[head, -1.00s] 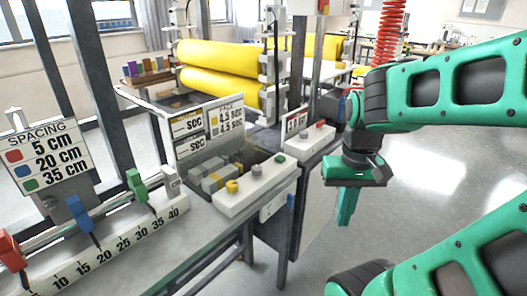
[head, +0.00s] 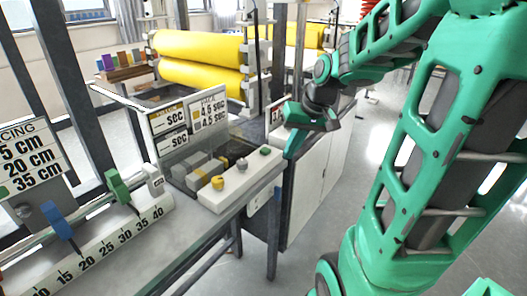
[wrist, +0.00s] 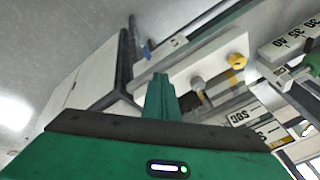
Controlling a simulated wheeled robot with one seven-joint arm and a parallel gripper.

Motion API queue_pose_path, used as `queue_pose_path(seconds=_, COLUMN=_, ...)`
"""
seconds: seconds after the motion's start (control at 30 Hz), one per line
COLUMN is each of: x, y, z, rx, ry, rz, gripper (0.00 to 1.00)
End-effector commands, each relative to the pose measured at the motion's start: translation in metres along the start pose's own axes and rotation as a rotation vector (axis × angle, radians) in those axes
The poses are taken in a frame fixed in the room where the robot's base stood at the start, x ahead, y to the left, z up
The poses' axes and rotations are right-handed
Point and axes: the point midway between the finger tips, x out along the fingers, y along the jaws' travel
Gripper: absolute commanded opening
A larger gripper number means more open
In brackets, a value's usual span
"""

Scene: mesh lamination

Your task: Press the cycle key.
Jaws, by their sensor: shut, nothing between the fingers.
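A white key block (head: 235,189) on the bench carries a yellow key (head: 217,182), a grey key (head: 242,164) and a green key (head: 265,151). I cannot read which one is the cycle key. My gripper (head: 289,154) is shut and empty, pointing down just right of the green key, apparently apart from it. In the wrist view my gripper (wrist: 160,80) reaches toward the end of the block (wrist: 190,62). The grey key (wrist: 197,83) and yellow key (wrist: 237,61) show there; the green key is hidden, probably behind the fingers.
A sign panel (head: 185,122) stands behind the block, with several grey and yellow blocks (head: 205,170) between. A numbered rail (head: 100,240) with blue and green sliders lies left. Yellow rollers (head: 200,65) and a dark post (head: 285,90) stand behind. Open floor lies right.

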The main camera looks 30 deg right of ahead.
Motion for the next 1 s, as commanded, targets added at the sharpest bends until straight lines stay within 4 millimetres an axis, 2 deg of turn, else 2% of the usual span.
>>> queue_pose_path(seconds=0.03, x=0.007, y=-0.003, z=-0.028, rx=-0.006, ry=0.036, rz=-0.044, gripper=0.00)
queue_pose_path(seconds=0.1, x=0.013, y=-0.011, z=-0.063, rx=-0.020, ry=0.091, rz=-0.112, gripper=0.00)
queue_pose_path(seconds=0.2, x=0.017, y=-0.021, z=-0.102, rx=-0.033, ry=0.159, rz=-0.202, gripper=0.00)
queue_pose_path(seconds=0.3, x=0.018, y=-0.027, z=-0.130, rx=-0.038, ry=0.210, rz=-0.275, gripper=0.00)
queue_pose_path(seconds=0.4, x=0.018, y=-0.031, z=-0.147, rx=-0.041, ry=0.242, rz=-0.323, gripper=0.00)
queue_pose_path(seconds=0.57, x=0.016, y=-0.032, z=-0.156, rx=-0.042, ry=0.263, rz=-0.351, gripper=0.00)
queue_pose_path(seconds=1.0, x=0.022, y=-0.031, z=-0.154, rx=-0.041, ry=0.261, rz=-0.351, gripper=0.00)
